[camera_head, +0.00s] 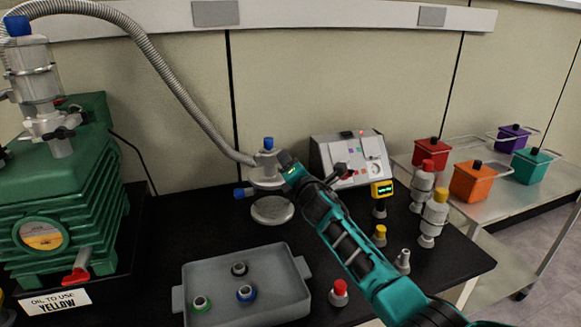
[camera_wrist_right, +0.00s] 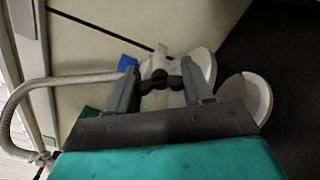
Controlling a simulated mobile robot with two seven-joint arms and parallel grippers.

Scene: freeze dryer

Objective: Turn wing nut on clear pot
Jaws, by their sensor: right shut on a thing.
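My right gripper (camera_head: 288,170) reaches in from the lower right to a pale fitting (camera_head: 268,158) at the back of the bench. In the right wrist view my right gripper (camera_wrist_right: 160,84) has its two fingers on either side of the black wing nut (camera_wrist_right: 161,76) and is shut on it. The wing nut sits against the pale fitting. Below the fitting is a pale disc (camera_head: 272,210); it also shows in the right wrist view (camera_wrist_right: 246,98). I cannot make out the clear pot's walls between them. My left gripper is not in view.
A green pump (camera_head: 60,190) stands left. A ribbed hose (camera_head: 165,65) runs from it to the fitting. A grey tray (camera_head: 235,262) with coloured rings lies in front. A control box (camera_head: 345,155) and several capped fittings stand right. A trolley (camera_head: 515,200) holds coloured boxes.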

